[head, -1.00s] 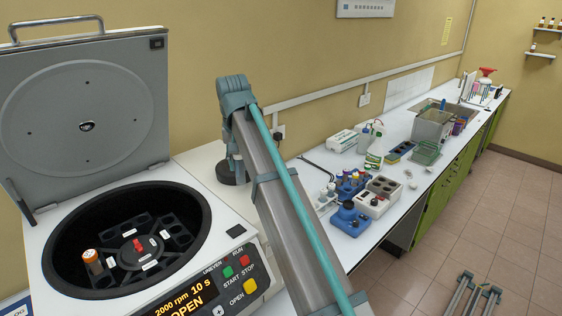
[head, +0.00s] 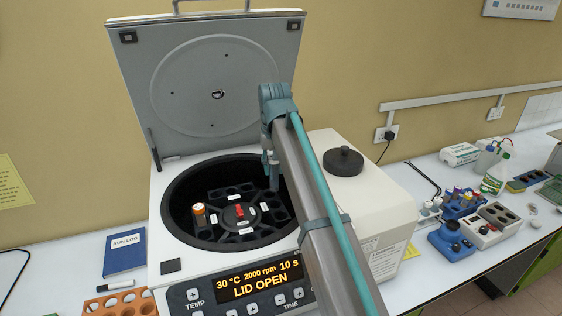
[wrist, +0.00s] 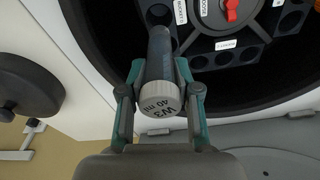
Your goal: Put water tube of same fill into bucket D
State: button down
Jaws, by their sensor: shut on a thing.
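My gripper (wrist: 160,84) is shut on a tube with a white cap (wrist: 160,98) marked W3 40 ml. The tube's dark body (wrist: 160,58) points toward the rotor, its far end close to a round hole in a bucket (wrist: 158,14); I cannot tell if it has entered. In the head view my gripper (head: 271,176) is over the right rear of the open centrifuge bowl (head: 180,232). The rotor has a red centre knob (head: 239,211) and white bucket labels, too small to read there.
The centrifuge lid (head: 215,85) stands open behind the bowl; the display (head: 259,278) reads LID OPEN. A black round knob (head: 343,161) is right of the bowl. An orange rack (head: 120,303) and blue book (head: 125,250) lie left. Tube racks and instruments crowd the right bench.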

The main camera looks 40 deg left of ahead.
aim_at(274, 190)
jog(key=shift+f+b, duration=2.5)
jog(key=shift+f, duration=2.95)
jog(key=c, duration=0.7)
grip_release()
jog(key=shift+c, duration=0.2)
jog(key=shift+r, duration=0.1)
